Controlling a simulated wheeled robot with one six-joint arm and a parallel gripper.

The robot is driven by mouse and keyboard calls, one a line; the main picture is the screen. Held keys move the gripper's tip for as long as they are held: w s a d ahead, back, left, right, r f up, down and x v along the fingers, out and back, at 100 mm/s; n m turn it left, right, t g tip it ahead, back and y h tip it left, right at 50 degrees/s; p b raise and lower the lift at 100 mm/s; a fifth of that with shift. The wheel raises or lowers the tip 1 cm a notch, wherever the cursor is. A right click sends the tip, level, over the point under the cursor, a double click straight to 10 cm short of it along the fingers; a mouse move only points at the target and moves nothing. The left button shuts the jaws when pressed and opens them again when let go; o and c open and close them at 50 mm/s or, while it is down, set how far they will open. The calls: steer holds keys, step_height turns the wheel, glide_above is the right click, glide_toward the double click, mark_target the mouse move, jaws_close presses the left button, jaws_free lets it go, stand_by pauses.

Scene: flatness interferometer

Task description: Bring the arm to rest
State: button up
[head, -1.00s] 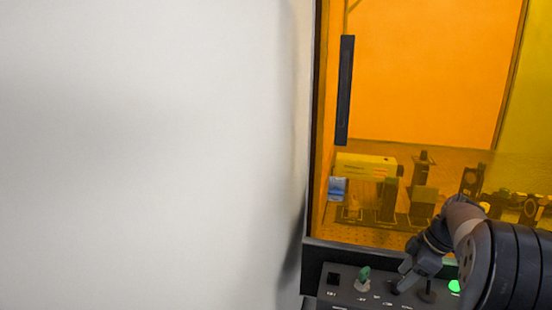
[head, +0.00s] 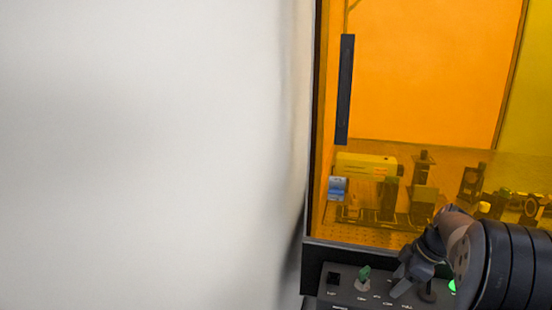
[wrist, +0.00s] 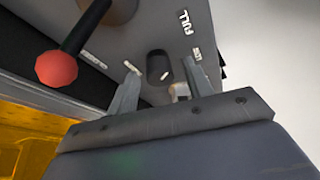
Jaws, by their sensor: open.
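My gripper (head: 402,284) is over the sloped grey control panel (head: 345,296) at the lower right of the head view. In the wrist view its two fingers (wrist: 160,72) are apart. A dark rounded knob (wrist: 157,66) shows between the fingertips. The fingers look empty, but I cannot tell whether they touch the knob. My arm covers the right part of the panel in the head view.
A lever with a red ball (wrist: 57,70) stands beside the fingers in the wrist view. A green key-like knob (head: 364,273), black square switch (head: 333,279) and green light (head: 453,286) are on the panel. An orange enclosure window (head: 430,80) rises behind. A pale wall (head: 140,150) fills the left.

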steer(key=shift+s+r+m+t, duration=0.2)
steer(key=shift+m+t, duration=0.2)
steer(key=shift+m, duration=0.6)
steer(key=m+h, duration=0.1)
steer(key=m, duration=0.1)
steer(key=m+t+h+p, duration=0.1)
steer(key=m, duration=0.2)
steer(key=shift+a+r, duration=0.1)
steer(key=m+p, duration=0.2)
steer(key=shift+m+t+h, duration=0.3)
steer(key=shift+m+h, duration=0.1)
steer(key=shift+a+m+h+p, duration=0.15)
steer(key=shift+m+h+p, duration=0.65)
steer(key=shift+m+p, duration=1.1)
steer(key=v, duration=0.8)
steer(key=shift+s+b, duration=0.15)
steer(key=shift+b, duration=0.2)
